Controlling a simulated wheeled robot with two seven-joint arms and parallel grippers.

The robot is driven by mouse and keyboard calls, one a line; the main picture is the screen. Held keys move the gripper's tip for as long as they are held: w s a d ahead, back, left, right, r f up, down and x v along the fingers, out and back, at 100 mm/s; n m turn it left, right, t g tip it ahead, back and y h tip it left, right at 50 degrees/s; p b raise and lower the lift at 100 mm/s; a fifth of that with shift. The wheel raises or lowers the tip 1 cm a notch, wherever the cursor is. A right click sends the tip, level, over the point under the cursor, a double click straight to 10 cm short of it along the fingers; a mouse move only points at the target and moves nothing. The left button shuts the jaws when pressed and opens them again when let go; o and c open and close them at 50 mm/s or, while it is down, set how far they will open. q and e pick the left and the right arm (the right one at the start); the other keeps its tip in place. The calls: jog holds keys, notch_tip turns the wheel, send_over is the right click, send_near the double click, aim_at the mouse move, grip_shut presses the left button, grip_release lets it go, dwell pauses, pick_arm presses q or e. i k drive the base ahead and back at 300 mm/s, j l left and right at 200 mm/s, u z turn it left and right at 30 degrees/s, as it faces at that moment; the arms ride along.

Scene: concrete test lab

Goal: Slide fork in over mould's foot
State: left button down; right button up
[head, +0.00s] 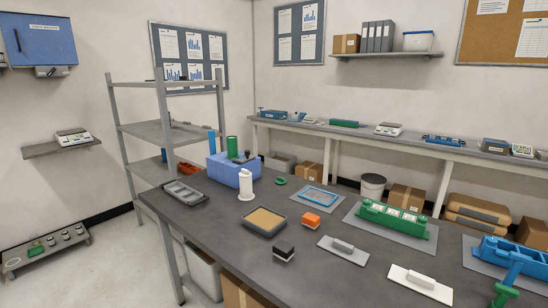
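A green mould (392,216) with several pale-topped compartments stands on a grey plate (425,244) at the table's right. A blue mould (495,249) stands at the right edge, partly cut off by the frame. A blue upright part (512,269) with a green base (505,292) stands in front of it, at the bottom edge; I cannot tell what it is. I cannot make out a fork for certain, nor a mould's foot. Neither of my grippers is in view.
The dark table (335,282) also bears a sand-filled tray (265,221), a white cylinder (246,186), an orange block (310,221), a black block (284,253) and flat floats (342,250). A metal shelf rack (168,127) stands behind left. The table's front middle is bare.

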aim_at(248, 153)
jog(key=j+z, duration=0.6)
jog(key=z, duration=0.2)
jog(key=j+z, duration=0.55)
jog(key=z, duration=0.2)
jog(key=k+j+z, duration=0.1)
jog(key=j, duration=0.35)
jog(key=k+j, duration=0.3)
jog(key=j, duration=0.15)
jog(key=k+j+z, duration=0.15)
jog(key=j, duration=0.3)
jog(key=k+j+z, duration=0.1)
jog(key=k+j, duration=0.2)
jog(key=j, duration=0.15)
